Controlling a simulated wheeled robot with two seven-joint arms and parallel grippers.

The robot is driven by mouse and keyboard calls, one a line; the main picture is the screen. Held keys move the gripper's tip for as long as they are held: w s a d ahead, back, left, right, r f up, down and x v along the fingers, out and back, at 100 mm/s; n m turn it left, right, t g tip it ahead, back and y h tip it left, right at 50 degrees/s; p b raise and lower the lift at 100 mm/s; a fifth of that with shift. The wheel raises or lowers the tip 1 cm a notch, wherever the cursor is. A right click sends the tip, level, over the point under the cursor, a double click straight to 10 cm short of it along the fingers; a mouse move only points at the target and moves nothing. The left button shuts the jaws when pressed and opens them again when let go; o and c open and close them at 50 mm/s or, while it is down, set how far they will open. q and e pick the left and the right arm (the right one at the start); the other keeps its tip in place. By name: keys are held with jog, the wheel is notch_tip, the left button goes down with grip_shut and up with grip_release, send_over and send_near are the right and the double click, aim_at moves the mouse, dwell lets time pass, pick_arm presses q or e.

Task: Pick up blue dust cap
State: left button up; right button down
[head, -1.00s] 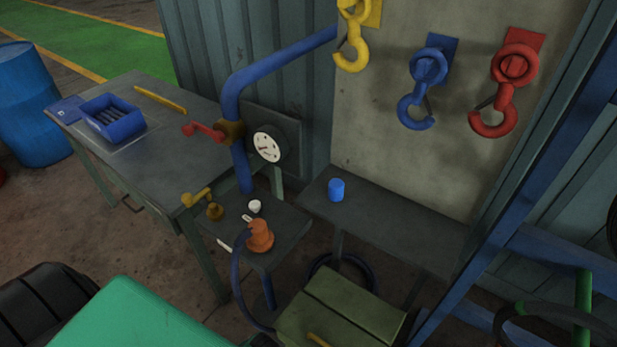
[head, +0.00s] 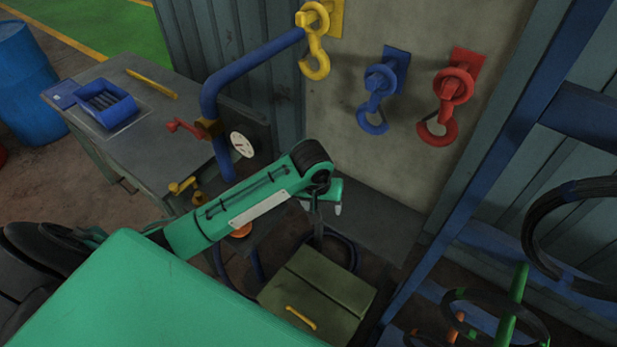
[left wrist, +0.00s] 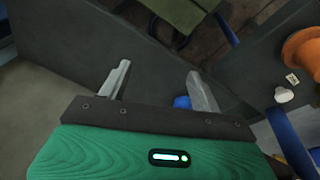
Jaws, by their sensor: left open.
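The blue dust cap (left wrist: 181,102) shows in the left wrist view as a small blue piece on the dark grey bench. It is just inside the right-hand finger, partly hidden by the gripper's dark front bar. In the head view the cap is hidden behind my left arm and hand. My left gripper (left wrist: 159,70) is open, its two fingers wide apart with nothing gripped. In the head view this gripper (head: 326,208) hangs over the bench (head: 385,215) below the hook panel. My right gripper is not in view.
An orange fitting (left wrist: 303,50) and a white cap (left wrist: 284,94) sit to the right in the left wrist view. A blue pipe (head: 210,105) rises left of my arm. An olive box (head: 318,290) stands below. Yellow, blue and red hooks (head: 445,105) hang above.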

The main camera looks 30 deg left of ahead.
pick_arm(q)
jog(key=w+a+r+n+y, duration=0.2)
jog(key=w+a+r+n, duration=0.3)
jog(key=w+a+r, duration=0.35)
jog(key=shift+g, duration=0.3)
notch_tip(320, 180, down, 5)
jog(key=p, duration=0.3)
jog(key=shift+a, duration=0.1)
notch_tip(320, 180, down, 5)
jog(key=p, duration=0.3)
jog(key=shift+w+f, duration=0.1)
jog(key=shift+f, duration=0.35)
jog(key=c, duration=1)
